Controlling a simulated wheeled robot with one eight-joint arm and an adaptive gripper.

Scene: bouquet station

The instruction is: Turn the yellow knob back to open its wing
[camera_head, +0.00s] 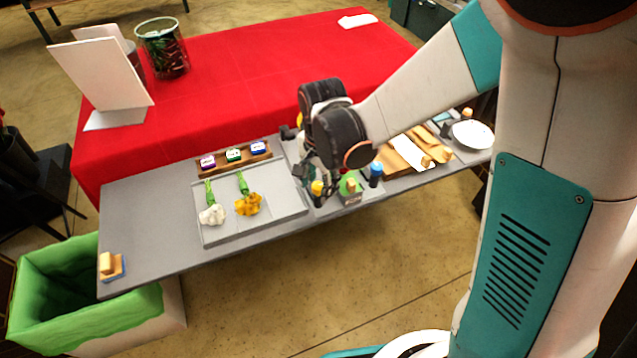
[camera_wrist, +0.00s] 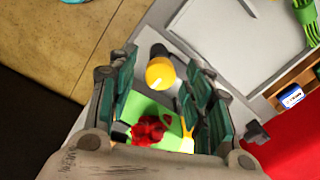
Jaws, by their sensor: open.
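The yellow knob (camera_head: 317,187) stands near the front edge of the grey table in the head view. In the wrist view the yellow knob (camera_wrist: 160,73) is a round cap on a dark stem, showing between my fingers near their tips. My gripper (camera_wrist: 160,88) is open above it, with a finger to each side; I cannot tell whether they touch it. A green panel (camera_wrist: 152,108) with a red flower (camera_wrist: 149,130) on it lies below. The blue knob (camera_head: 375,169) stands to the right of the green panel (camera_head: 350,186). The wing's position is unclear.
A grey tray (camera_head: 225,233) holds a white flower (camera_head: 211,214) and a yellow flower (camera_head: 248,205). A wooden rack (camera_head: 215,171) with labelled blocks stands behind it. A white bowl (camera_head: 473,134) is at the right end. A green-lined bin (camera_head: 60,285) is at the left.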

